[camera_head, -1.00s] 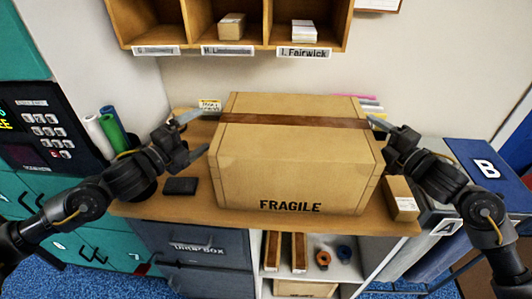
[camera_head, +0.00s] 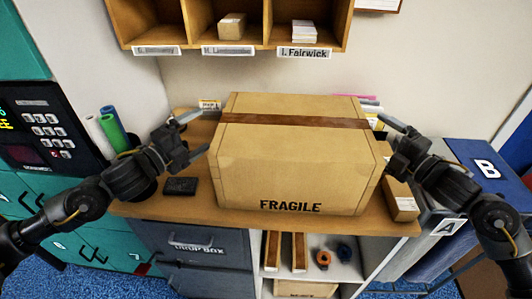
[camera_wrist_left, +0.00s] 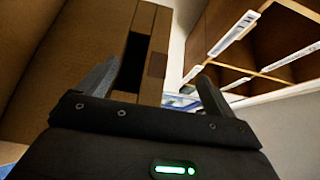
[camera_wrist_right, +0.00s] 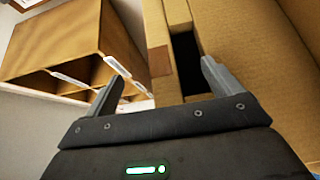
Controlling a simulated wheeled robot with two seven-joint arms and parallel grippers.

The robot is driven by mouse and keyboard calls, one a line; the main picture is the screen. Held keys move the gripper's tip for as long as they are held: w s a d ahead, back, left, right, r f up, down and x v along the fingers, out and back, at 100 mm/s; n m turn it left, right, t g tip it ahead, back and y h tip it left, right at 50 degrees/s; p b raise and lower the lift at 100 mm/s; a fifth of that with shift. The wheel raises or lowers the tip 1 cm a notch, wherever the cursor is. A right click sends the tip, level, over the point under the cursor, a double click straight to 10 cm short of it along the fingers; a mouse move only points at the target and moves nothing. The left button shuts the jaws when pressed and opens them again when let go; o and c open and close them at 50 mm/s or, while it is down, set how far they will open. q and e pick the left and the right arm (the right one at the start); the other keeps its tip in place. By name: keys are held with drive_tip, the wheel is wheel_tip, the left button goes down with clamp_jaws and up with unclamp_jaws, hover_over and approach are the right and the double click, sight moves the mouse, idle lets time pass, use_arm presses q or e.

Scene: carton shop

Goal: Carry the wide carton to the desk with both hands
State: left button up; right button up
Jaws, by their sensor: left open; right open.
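The wide carton (camera_head: 290,165), brown with a dark tape strip and "FRAGILE" on its front, stands on a wooden counter top (camera_head: 150,208). My left gripper (camera_head: 196,134) is open at its left side; my right gripper (camera_head: 388,136) is open at its right side. In the left wrist view the carton's side (camera_wrist_left: 40,65) shows a dark hand slot, nearer the left finger. The right wrist view shows the carton (camera_wrist_right: 240,50) with a similar slot, nearer the right finger. Neither gripper is closed on the carton. Whether the fingers touch it is unclear.
A small box (camera_head: 401,200) lies right of the carton, close under my right gripper. A dark flat item (camera_head: 180,186) and rolled tubes (camera_head: 105,128) are at the left. Wooden pigeonholes (camera_head: 230,45) hang above the back. A blue bin marked B (camera_head: 485,165) stands right.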

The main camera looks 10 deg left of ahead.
drive_tip(key=shift+v, duration=2.7)
